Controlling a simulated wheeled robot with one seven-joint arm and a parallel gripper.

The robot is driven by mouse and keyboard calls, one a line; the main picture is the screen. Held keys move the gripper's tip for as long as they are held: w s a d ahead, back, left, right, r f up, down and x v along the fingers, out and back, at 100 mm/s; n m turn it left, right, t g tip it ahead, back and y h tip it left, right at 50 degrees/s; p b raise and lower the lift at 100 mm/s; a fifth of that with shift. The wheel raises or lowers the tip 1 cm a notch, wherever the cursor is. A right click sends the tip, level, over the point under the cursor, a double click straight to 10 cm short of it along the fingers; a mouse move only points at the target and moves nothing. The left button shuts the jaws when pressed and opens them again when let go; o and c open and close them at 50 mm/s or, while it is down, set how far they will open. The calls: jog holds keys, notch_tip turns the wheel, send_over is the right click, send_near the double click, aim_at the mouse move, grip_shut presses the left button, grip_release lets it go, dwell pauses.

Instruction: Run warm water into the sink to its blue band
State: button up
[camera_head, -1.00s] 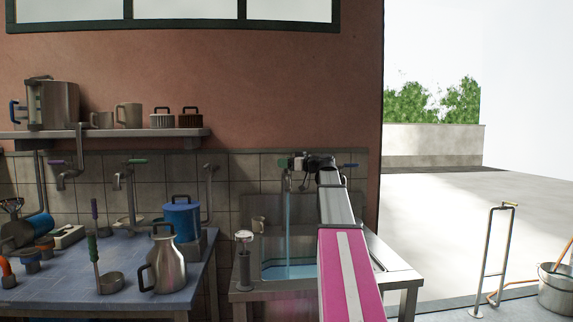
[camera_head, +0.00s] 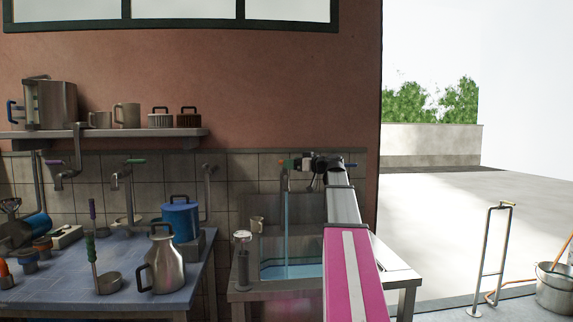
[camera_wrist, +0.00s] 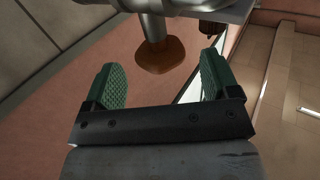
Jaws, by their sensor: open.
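The sink (camera_head: 382,254) stands below the tiled wall, with a blue band (camera_head: 300,262) around the inside of its basin. A thin blue stream of water (camera_head: 286,230) falls from the tap (camera_head: 285,182) into the basin. I cannot tell the water level against the band. My gripper (camera_head: 306,164) is at the tap's height, just right of the stream. In the wrist view my gripper (camera_wrist: 160,80) is open, its green pads apart and nothing between them. An orange-brown knob (camera_wrist: 162,56) on a metal stem is just beyond the fingertips, apart from both pads.
A blue-topped table (camera_head: 90,275) at left holds a steel jug (camera_head: 162,262), a ladle (camera_head: 109,283) and a blue canister (camera_head: 180,220). A shelf (camera_head: 100,134) with mugs is above it. Open floor and a bucket (camera_head: 556,285) are at right.

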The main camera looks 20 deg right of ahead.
jog(key=v, duration=0.7)
jog(key=shift+a, duration=0.1)
jog(key=shift+c, duration=0.4)
dwell(2.0)
